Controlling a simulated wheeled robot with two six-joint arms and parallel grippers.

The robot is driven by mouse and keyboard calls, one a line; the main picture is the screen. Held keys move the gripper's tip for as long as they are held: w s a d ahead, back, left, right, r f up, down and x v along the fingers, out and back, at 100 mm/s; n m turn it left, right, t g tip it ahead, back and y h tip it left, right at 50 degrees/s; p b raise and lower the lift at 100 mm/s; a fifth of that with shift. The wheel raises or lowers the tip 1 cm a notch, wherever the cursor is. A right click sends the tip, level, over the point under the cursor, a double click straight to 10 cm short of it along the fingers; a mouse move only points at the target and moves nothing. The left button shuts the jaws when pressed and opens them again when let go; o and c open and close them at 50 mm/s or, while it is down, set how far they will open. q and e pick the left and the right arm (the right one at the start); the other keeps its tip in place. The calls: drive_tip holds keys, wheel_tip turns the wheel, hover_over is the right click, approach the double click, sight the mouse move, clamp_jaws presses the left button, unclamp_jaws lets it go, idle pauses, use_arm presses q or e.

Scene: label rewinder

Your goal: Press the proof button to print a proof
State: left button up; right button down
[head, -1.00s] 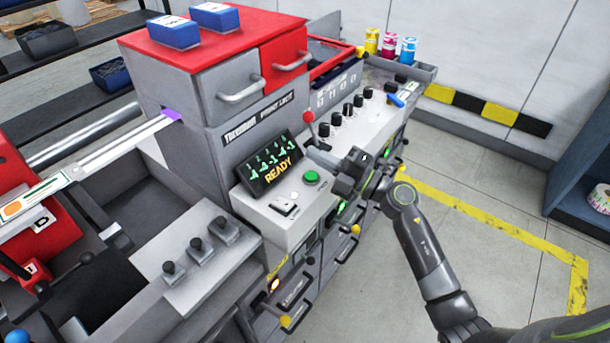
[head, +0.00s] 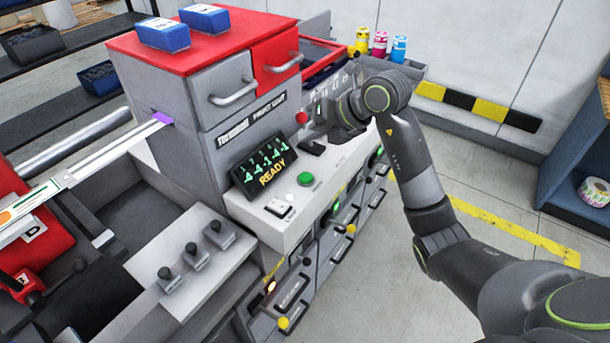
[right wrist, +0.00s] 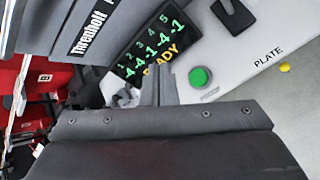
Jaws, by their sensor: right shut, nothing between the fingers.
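A round green button (head: 305,179) sits on the light console panel, right of the screen (head: 262,163) that reads READY. I cannot read which one is labelled proof. My right gripper (head: 322,128) is shut and empty, raised above the panel behind the green button and apart from it. In the right wrist view its closed fingers (right wrist: 158,84) overlap the screen's lower edge, with the green button (right wrist: 200,77) to their right. My left gripper is not in view.
A red knob (head: 301,118) and a black switch (head: 312,147) stand near my right gripper. The red-topped cabinet (head: 230,80) rises behind the panel. Three levers (head: 192,249) stand on a block at front left.

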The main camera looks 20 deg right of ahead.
sight(310, 178)
drive_tip(key=shift+f, duration=0.15)
wheel_tip(310, 178, down, 9)
drive_tip(key=b, duration=0.6)
drive_tip(key=shift+r, duration=0.2)
idle(1.8)
drive_tip(key=shift+f+b, duration=0.45)
drive_tip(key=shift+b, duration=0.2)
drive_tip(key=shift+f+b, duration=0.5)
idle(0.4)
drive_tip(key=shift+r, duration=0.1)
drive_tip(key=shift+r+p, duration=0.65)
drive_tip(key=shift+r, duration=0.2)
drive_tip(key=shift+r, duration=0.15)
